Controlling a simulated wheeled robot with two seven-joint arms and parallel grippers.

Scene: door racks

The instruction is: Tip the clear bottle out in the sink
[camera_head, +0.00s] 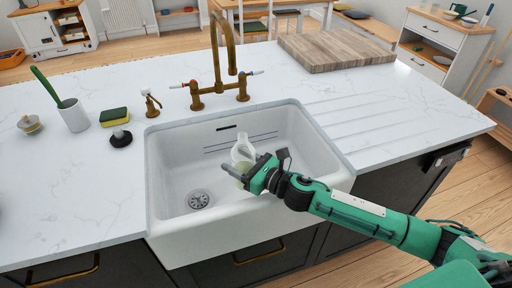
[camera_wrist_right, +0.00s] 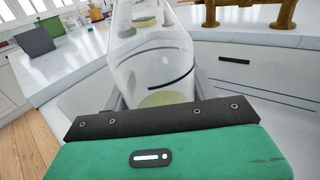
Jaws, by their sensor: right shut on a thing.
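The clear bottle (camera_head: 242,150) is upright or nearly so in the head view, inside the outline of the white sink (camera_head: 172,164). My right gripper (camera_head: 244,170) is shut on it from the right. In the right wrist view the bottle (camera_wrist_right: 150,65) stands between the fingers, with a little pale yellowish liquid low in it. Its base is hidden by my gripper (camera_wrist_right: 155,100). The sink basin is empty apart from the drain (camera_head: 199,200) at its lower left. My left gripper is not in view.
A brass tap (camera_head: 218,75) with two handles stands behind the sink. A soap pump (camera_head: 151,103), a sponge (camera_head: 114,117), a black-based brush (camera_head: 121,138) and a white cup (camera_head: 74,116) stand to the left. A wooden board (camera_head: 335,50) lies at the back right. The ribbed drainer is clear.

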